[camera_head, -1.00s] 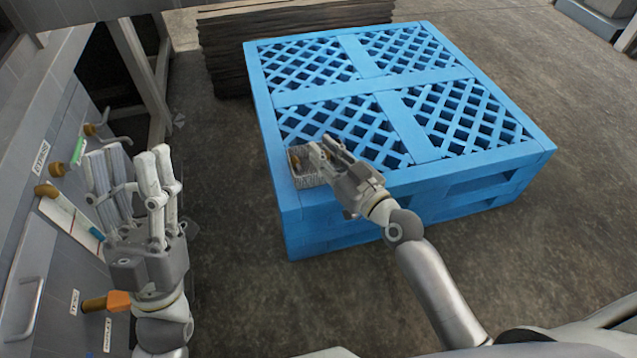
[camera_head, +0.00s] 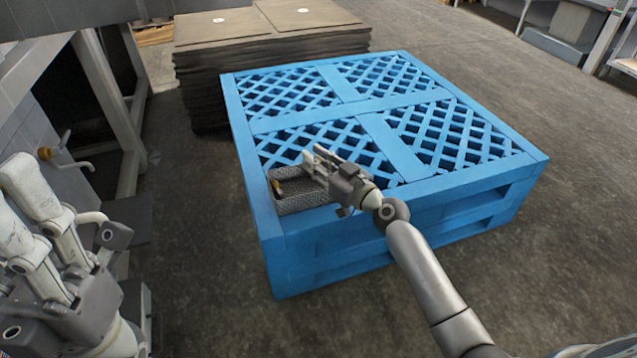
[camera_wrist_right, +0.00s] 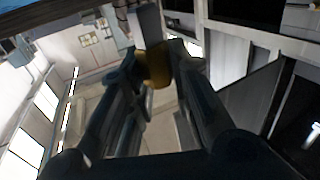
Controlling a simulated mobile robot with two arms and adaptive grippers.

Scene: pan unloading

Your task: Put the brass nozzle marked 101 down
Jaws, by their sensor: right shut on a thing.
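My right gripper (camera_head: 312,165) is over the near left corner of the blue pallet, right above a grey mesh tray (camera_head: 300,203). It is shut on a brass nozzle (camera_wrist_right: 156,66), held between its fingertips in the right wrist view. In the head view a small brass piece (camera_head: 279,187) shows at the tray's left side, just left of the fingertips; I cannot tell if it is the held nozzle. No marking 101 is readable. My left gripper (camera_head: 28,195) is at the lower left, its fingers spread and empty, away from the pallet.
The blue pallet (camera_head: 375,132) has a lattice top, clear apart from the tray. A stack of dark sheets (camera_head: 270,38) stands behind it. A grey wall with a brass-coloured tap-like fitting (camera_head: 50,151) is at the left. The concrete floor to the right is free.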

